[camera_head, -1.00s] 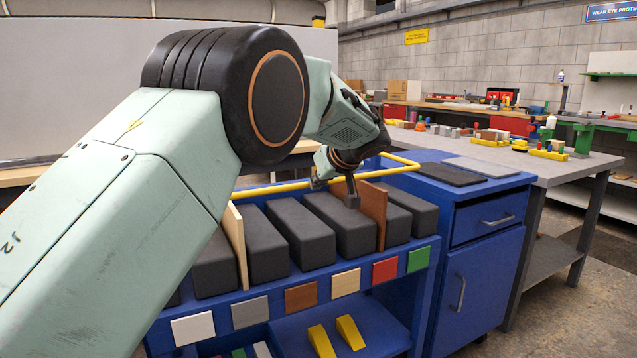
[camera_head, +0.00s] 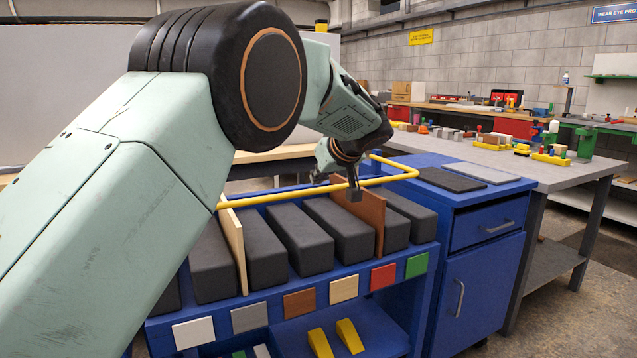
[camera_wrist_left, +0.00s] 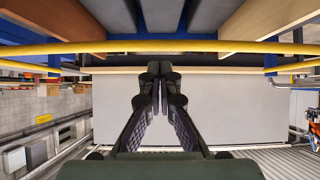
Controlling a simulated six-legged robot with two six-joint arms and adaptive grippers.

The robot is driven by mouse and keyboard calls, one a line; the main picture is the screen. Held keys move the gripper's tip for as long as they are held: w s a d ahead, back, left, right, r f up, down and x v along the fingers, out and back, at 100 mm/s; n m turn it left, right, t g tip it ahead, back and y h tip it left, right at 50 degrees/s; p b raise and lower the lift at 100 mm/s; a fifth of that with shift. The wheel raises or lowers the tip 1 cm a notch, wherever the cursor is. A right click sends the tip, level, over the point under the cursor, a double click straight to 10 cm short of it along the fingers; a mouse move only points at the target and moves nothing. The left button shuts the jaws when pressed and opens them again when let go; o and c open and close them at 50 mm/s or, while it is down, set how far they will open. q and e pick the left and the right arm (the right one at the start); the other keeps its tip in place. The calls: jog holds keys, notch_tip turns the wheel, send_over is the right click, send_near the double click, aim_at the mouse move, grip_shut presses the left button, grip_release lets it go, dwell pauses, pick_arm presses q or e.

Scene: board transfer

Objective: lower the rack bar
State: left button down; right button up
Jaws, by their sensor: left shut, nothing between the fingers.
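The yellow rack bar (camera_head: 285,194) runs across the back of the blue rack (camera_head: 290,284), with its right arm bending back beside the cabinet. It also crosses the wrist view (camera_wrist_left: 110,47) from side to side. My left gripper (camera_head: 354,194) is shut and empty, pointing down at the bar near its right part. In the wrist view its fingertips (camera_wrist_left: 157,70) are together just below the bar in the picture, not around it. I cannot tell whether they touch it. My right gripper is not in view.
A tan board (camera_head: 235,240) and a brown board (camera_head: 370,218) stand between dark grey blocks (camera_head: 300,240) on the rack. A blue cabinet (camera_head: 480,270) stands right of it. Coloured plates (camera_head: 343,288) line the rack's front, and yellow wedges (camera_head: 349,336) lie on its lower shelf.

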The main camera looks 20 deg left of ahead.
pick_arm(q)
jog(key=s+d+f+m+h, duration=0.2)
jog(key=s+d+f+m, duration=0.25)
jog(key=d+f, duration=0.45)
jog(key=s+d+f+m+h+p, duration=0.1)
jog(key=s+d+f+m+h, duration=0.3)
jog(key=f, duration=0.5)
jog(key=s+d+f+m+h+p, duration=0.1)
jog(key=s+f+m+h, duration=0.2)
jog(key=s+f, duration=0.5)
jog(key=s+a+f+g+p, duration=0.1)
jog(key=s+f, duration=0.3)
jog(key=s, duration=0.8)
jog(key=s+a+f+n+g+p, duration=0.1)
jog(key=s+a+f+g+p, duration=0.1)
jog(key=s, duration=1)
jog(key=s+a+f+g+p, duration=0.2)
jog(key=s+f, duration=0.4)
jog(key=s, duration=0.6)
jog(key=shift+a+n+g+y, duration=0.15)
jog(key=shift+n+g+y, duration=0.25)
jog(key=shift+g, duration=0.5)
jog(key=shift+w+f, duration=0.1)
